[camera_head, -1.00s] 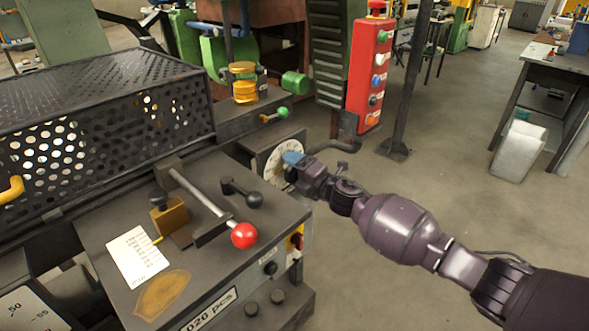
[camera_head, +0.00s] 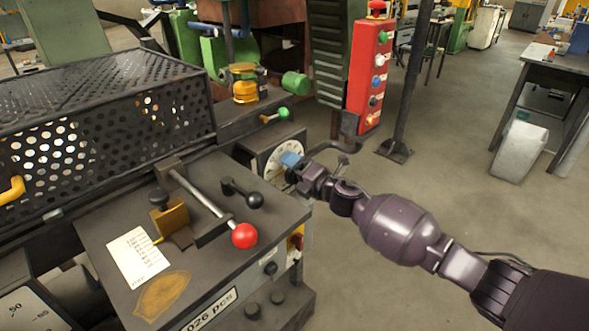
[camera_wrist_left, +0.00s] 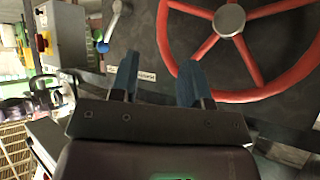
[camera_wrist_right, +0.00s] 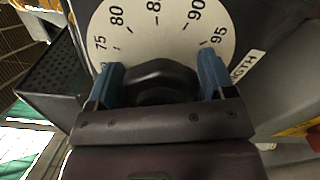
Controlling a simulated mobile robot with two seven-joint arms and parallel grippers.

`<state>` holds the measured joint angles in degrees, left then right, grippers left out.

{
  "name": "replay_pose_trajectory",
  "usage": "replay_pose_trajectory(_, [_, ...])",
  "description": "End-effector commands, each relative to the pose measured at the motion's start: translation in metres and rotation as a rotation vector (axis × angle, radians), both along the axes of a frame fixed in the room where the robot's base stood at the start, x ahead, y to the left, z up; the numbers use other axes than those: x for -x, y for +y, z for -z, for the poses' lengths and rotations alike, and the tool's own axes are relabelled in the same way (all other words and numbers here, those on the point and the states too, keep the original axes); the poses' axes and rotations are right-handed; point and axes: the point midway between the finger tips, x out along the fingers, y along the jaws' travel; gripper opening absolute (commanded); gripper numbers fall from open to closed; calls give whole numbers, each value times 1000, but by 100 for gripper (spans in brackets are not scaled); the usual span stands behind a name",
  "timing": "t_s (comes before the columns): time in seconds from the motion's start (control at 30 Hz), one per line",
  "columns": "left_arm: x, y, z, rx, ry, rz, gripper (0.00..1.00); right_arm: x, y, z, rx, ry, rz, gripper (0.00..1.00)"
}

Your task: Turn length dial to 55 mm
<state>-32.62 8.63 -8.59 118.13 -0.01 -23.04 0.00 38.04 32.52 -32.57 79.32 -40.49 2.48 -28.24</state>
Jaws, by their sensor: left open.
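The white length dial (camera_head: 273,155) is on the end face of the machine, partly hidden by my right gripper. In the right wrist view the dial face (camera_wrist_right: 160,35) shows marks from about 75 to 95, with its lower part hidden. Its black knob (camera_wrist_right: 160,78) lies between the blue fingers of my right gripper (camera_wrist_right: 160,85), which press against its two sides. The pointer is not readable. My right gripper also shows in the head view (camera_head: 290,160). My left gripper (camera_wrist_left: 158,80) is open and empty, in front of a red handwheel (camera_wrist_left: 235,45).
A red-knobbed lever (camera_head: 244,235), a black-knobbed lever (camera_head: 255,200) and a paper card (camera_head: 138,257) are on the machine top. A perforated guard (camera_head: 110,110) stands at left. A red button box (camera_head: 370,75) is behind.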

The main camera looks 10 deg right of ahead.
Motion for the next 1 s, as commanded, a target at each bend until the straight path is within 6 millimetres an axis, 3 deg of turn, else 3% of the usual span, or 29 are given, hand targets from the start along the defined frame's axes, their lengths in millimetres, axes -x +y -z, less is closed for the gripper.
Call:
replay_pose_trajectory(0.13, [4, 1, 2, 0, 8, -2, 43, 0, 0, 0, -1, 1, 0, 96])
replay_pose_trajectory(0.47, [2, 0, 1, 2, 4, -3, 43, 3, -3, 0, 0, 0, 1, 96])
replay_pose_trajectory(1.0, [-3, -1, -11, 6, -16, -6, 43, 72, -48, -1, 1, 0, 1, 96])
